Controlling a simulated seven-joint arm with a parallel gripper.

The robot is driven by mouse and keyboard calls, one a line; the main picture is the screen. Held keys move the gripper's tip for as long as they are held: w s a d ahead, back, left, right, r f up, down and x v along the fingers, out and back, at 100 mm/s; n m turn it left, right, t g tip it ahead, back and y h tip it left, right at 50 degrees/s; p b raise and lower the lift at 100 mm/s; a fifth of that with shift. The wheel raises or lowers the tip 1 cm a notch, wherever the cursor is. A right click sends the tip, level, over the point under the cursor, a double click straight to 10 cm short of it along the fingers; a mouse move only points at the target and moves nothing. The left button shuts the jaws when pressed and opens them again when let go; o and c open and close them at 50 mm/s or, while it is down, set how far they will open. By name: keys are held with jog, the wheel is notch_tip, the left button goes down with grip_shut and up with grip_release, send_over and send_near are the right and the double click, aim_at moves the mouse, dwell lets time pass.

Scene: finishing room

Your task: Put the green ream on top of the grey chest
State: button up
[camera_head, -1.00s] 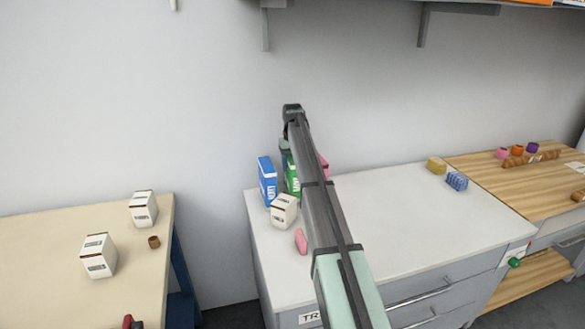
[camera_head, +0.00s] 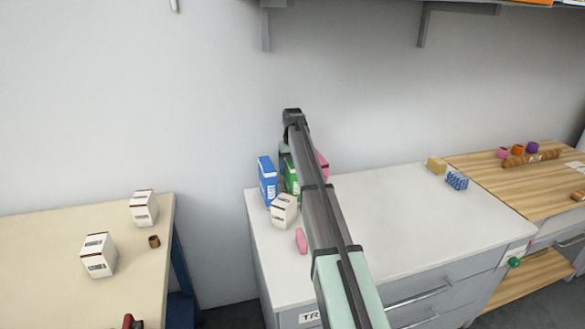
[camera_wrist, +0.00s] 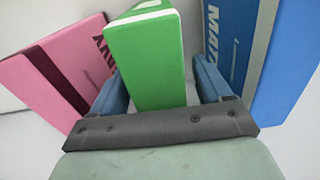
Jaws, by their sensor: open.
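The green ream (camera_head: 291,178) stands upright on the pale top of a grey drawer chest (camera_head: 400,215), near its back left corner. It is partly covered by my arm in the head view. In the wrist view the green ream (camera_wrist: 150,60) stands between the two blue fingers of my gripper (camera_wrist: 160,82). The fingers are open, one on each side of it, with a visible gap on the right. In the head view my gripper is mostly hidden behind my arm.
A blue ream (camera_head: 267,181) and a pink ream (camera_head: 322,165) flank the green one closely. A white box (camera_head: 284,211) and a small pink block (camera_head: 301,241) stand in front. A beige table (camera_head: 50,235) stands left.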

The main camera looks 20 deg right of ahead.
notch_tip(320, 180, up, 12)
jog(key=shift+r, duration=0.15)
dwell(0.5)
